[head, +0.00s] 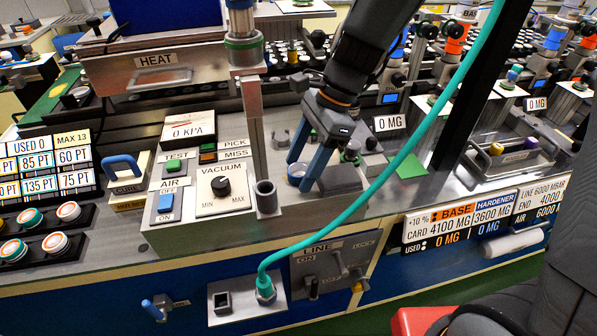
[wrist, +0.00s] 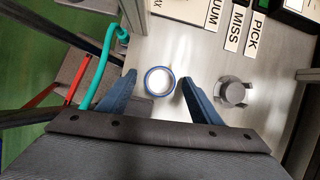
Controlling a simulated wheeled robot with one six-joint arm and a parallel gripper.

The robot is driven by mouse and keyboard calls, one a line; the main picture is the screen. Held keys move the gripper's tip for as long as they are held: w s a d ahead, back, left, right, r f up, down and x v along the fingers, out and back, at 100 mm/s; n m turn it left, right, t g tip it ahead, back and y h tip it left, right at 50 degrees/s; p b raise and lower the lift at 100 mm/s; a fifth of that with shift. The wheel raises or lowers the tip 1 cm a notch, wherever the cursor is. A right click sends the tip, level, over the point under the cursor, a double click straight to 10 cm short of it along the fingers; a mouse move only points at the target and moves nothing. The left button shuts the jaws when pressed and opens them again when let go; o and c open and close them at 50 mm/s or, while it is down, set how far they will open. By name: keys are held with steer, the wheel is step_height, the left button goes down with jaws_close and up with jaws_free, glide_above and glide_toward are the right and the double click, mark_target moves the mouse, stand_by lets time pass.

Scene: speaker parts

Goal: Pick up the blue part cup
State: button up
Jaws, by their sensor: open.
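The blue part cup (head: 298,172) stands on the grey bench top beside the vacuum panel, partly hidden by my gripper in the head view. In the wrist view the cup (wrist: 159,81) is a round blue rim with a white inside. My gripper (head: 308,158) reaches down over it with blue fingers. In the wrist view the open fingertips (wrist: 156,78) lie on the left and right of the cup, with a gap on each side. Nothing is held. I cannot tell the exact height of the fingertips against the rim.
A grey round fitting (wrist: 233,92) stands right of the cup in the wrist view. A grey tube holder (head: 265,197) stands left of the cup in the head view. A teal hose (head: 400,157) crosses in front of my arm. The vacuum panel (head: 222,190) lies further left.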

steer(key=c, duration=1.2)
